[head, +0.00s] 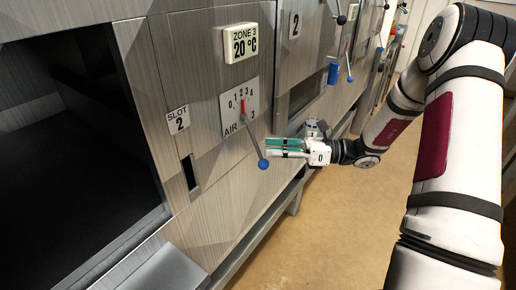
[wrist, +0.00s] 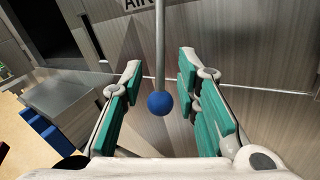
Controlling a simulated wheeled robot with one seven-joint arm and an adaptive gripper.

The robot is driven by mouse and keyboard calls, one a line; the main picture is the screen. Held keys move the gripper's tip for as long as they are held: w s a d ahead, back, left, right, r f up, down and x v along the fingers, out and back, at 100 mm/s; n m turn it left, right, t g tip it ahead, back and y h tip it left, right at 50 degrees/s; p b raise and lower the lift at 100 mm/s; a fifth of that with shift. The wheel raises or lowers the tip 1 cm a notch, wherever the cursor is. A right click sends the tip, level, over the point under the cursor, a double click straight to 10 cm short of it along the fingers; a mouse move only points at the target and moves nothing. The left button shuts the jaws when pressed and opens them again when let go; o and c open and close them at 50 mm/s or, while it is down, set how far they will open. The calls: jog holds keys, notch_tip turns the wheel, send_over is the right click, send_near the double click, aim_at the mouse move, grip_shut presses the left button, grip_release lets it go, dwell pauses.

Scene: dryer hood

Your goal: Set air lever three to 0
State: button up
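The air lever three plate (head: 239,107) is on the grey panel, marked AIR and 3, with a scale from 0 to 4. Its red pointer (head: 243,106) points up near the middle of the scale; the exact number is hard to read. The lever's thin rod (head: 253,139) slants down to a blue ball (head: 263,165). My gripper (head: 268,147) is beside the ball, its fingers pointing left. In the wrist view my gripper (wrist: 160,64) is open, with the blue ball (wrist: 160,103) and the rod (wrist: 160,45) showing between its green-padded fingers. No contact shows.
A dark open slot (head: 75,130) is at left, beside the SLOT 2 label (head: 177,120). A ZONE 3 display (head: 241,43) reads 20 °C above the plate. Another blue-ended lever (head: 350,78) is farther along. The brown floor (head: 310,240) is clear.

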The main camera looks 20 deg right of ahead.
aim_at(258, 153)
jog(key=shift+x, duration=2.4)
grip_shut()
